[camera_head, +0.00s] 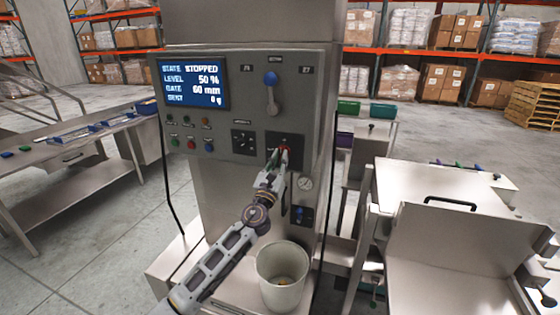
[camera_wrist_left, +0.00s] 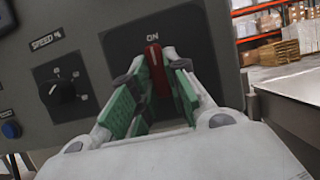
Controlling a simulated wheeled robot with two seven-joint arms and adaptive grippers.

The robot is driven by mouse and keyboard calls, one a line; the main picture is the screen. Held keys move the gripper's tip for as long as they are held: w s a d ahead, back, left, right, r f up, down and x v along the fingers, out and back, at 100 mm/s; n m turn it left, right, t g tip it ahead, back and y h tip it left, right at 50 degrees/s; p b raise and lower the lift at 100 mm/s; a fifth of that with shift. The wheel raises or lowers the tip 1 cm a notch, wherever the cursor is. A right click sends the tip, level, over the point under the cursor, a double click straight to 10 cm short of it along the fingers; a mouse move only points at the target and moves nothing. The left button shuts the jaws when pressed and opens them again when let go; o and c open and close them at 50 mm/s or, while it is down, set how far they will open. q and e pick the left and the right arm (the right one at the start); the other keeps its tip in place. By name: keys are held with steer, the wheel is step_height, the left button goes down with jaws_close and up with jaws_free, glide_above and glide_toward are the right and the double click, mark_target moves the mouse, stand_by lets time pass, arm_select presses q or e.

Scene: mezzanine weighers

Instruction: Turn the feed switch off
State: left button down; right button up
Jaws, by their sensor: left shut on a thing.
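The feed switch (camera_head: 285,152) is a red handle on a dark plate on the grey control panel (camera_head: 317,95). In the left wrist view the red handle (camera_wrist_left: 154,62) stands nearly upright below the word ON. My left gripper (camera_wrist_left: 153,88) is shut on the handle, with a green-padded finger on each side; the fingers hide its lower part. In the head view my left gripper (camera_head: 280,166) reaches up to the switch from below. The screen (camera_head: 193,83) reads STATE STOPPED, LEVEL 50 %, GATE 60 mm. My right gripper is not in view.
A speed knob (camera_wrist_left: 58,92) is left of the switch. A pale bucket (camera_head: 281,294) stands below. A steel bench (camera_head: 75,155) is at left.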

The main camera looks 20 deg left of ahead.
arm_select(q)
steer(key=shift+n+y, duration=0.4)
steer(key=shift+n, duration=0.3)
steer(key=shift+d+r+n+g+y+p, duration=0.3)
steer(key=shift+n+g+y, duration=0.7)
steer(key=shift+n, duration=2.55)
steer(key=shift+d+r+n+g+y+p, duration=0.1)
steer(key=shift+n+g+y+p, duration=0.6)
steer(key=shift+n, duration=2.8)
steer(key=shift+d+r+n+g+y+p, duration=0.15)
steer(key=shift+n+g+y, duration=1.15)
steer(key=shift+n, duration=2.25)
steer(key=c, duration=1.4)
jaws_free()
steer(key=shift+s, duration=0.15)
